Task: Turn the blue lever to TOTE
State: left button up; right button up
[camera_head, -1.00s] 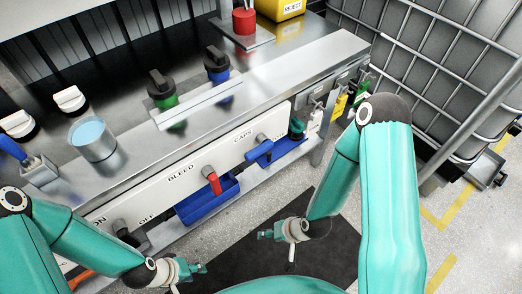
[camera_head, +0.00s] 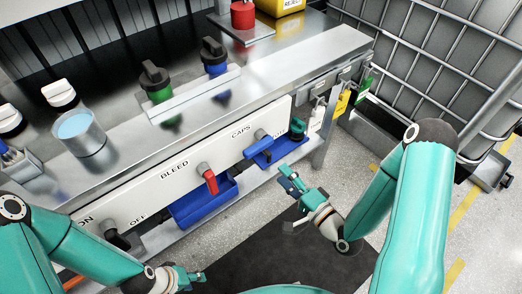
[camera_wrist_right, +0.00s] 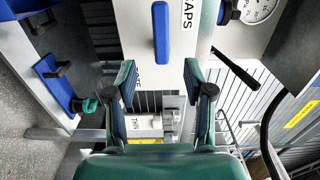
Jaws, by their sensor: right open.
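The blue lever (camera_head: 258,150) is on the white front panel, with its handle slanting down-left from its pivot and the CAPS label just left of and above it. A partly hidden label is to its right. In the right wrist view the blue lever (camera_wrist_right: 161,33) stands upright beyond the fingertips, beside CAPS. My right gripper (camera_head: 287,182) is open and empty, apart from the lever and below right of it; its spread fingers show in the wrist view (camera_wrist_right: 158,78). My left gripper (camera_head: 191,278) is low in front of the panel, away from the lever; its opening is unclear.
A red lever (camera_head: 210,181) under BLEED is left of the blue lever. Blue bins (camera_head: 205,208) hang below the panel. A wire cage (camera_head: 440,70) is at the right.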

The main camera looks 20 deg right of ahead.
aim_at(260, 151)
jog(key=b+x, duration=0.2)
jog(key=b, duration=0.1)
jog(key=b+x, duration=0.2)
jog(key=b, duration=0.2)
jog(key=b+x, duration=0.3)
jog(key=shift+a+f, duration=0.1)
jog(key=shift+f, duration=0.25)
jog(key=x, duration=0.5)
jog(key=shift+r, duration=0.35)
jog(key=shift+w+a, duration=0.15)
jog(key=shift+w, duration=0.3)
grip_shut()
